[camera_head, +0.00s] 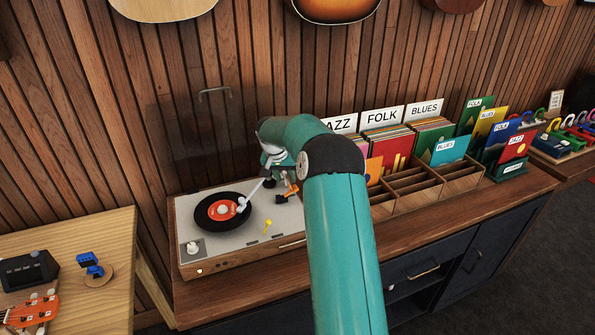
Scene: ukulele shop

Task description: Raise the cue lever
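The record player (203,250) stands on the wooden counter, with a black record (205,217) with a red-orange label on its platter. The pale tonearm (252,193) reaches from the back right of the deck, its head over the record's right edge; contact cannot be told. A small yellow piece (267,227), apparently the cue lever, stands on the deck right of the record. My teal arm reaches over the deck's right side. My gripper (288,191), with orange parts, is behind and right of the yellow piece, apart from it, and partly hidden by my arm; its opening is unclear.
A wooden record bin (414,188) with JAZZ, FOLK and BLUES dividers stands close right of the player. A lower table (110,236) with a ukulele (30,312) is at left. The slatted wall is close behind. The player's front left is clear.

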